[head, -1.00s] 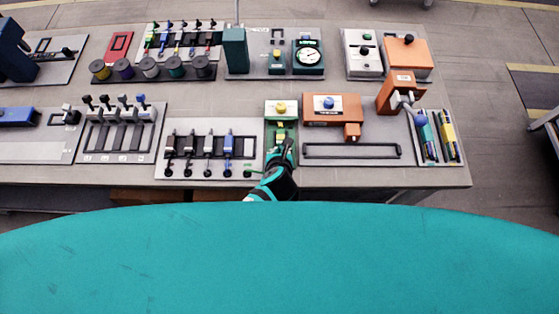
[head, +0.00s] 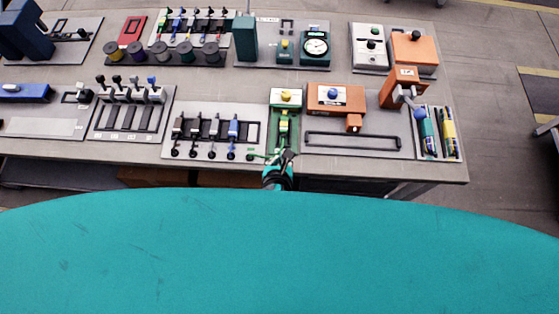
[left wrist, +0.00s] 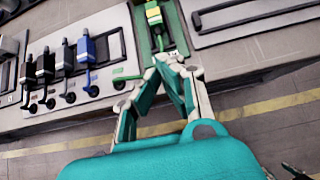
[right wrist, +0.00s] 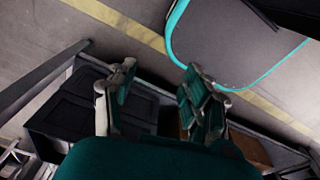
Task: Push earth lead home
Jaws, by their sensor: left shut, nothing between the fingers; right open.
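The earth lead, a green and yellow plug (head: 284,126), lies in the narrow green station (head: 273,132) near the table's front edge. In the left wrist view its yellow and green body (left wrist: 154,15) sits lengthwise in the green channel, with a thin part pointing towards my fingers. I cannot tell how deep it is seated. My left gripper (head: 285,156) is shut and empty at the near end of the station; its fingertips (left wrist: 172,60) meet just short of the lead. My right gripper (right wrist: 160,78) is open and empty, over the floor and dark items below; the head view does not show it.
A panel with black, grey and blue leads (head: 233,130) stands left of the station. An orange unit (head: 336,97) and a dark bar handle (head: 352,140) are to its right. A short green lead end (left wrist: 128,78) lies close left of my left fingers.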

